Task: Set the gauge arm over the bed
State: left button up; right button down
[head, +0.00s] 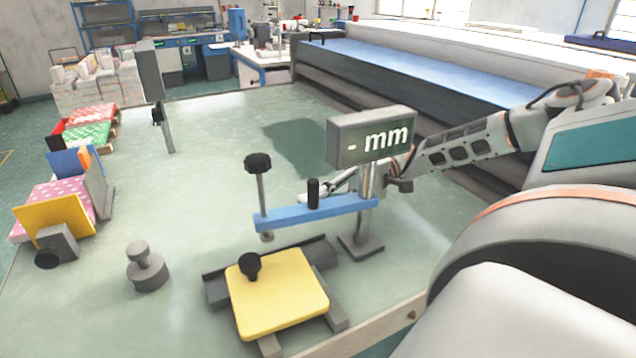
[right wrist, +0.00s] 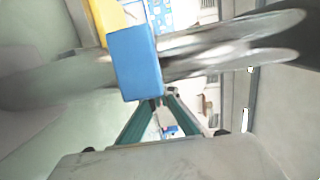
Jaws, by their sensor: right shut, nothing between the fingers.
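The gauge arm (head: 325,209) is a blue bar running left from a metal post (head: 366,182) on a grey foot. A rod with a black knob (head: 257,163) passes through its left end, and a short black peg (head: 313,192) stands on it. The bed (head: 215,291) is a grey support with a yellow plate (head: 280,290) on it, in front of the arm. In the head view the rod's tip appears just behind the plate. My right gripper (head: 343,184) is behind the bar, partly hidden. In the right wrist view its shut, empty fingers (right wrist: 160,100) are close to the blue bar (right wrist: 135,62). My left gripper is not seen.
A grey "mm" display (head: 371,137) tops the post. A grey knobbed weight (head: 146,266) stands left of the bed. Colourful boxes (head: 62,205) line the table's left edge, and a second post with a panel (head: 151,70) stands farther back. The table between is clear.

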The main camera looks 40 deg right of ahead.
jog(key=shift+s+a+r, duration=0.1)
jog(key=shift+s+a, duration=0.4)
dwell(0.5)
jog(key=s+d, duration=0.2)
jog(key=d, duration=0.9)
jog(key=shift+d, duration=0.4)
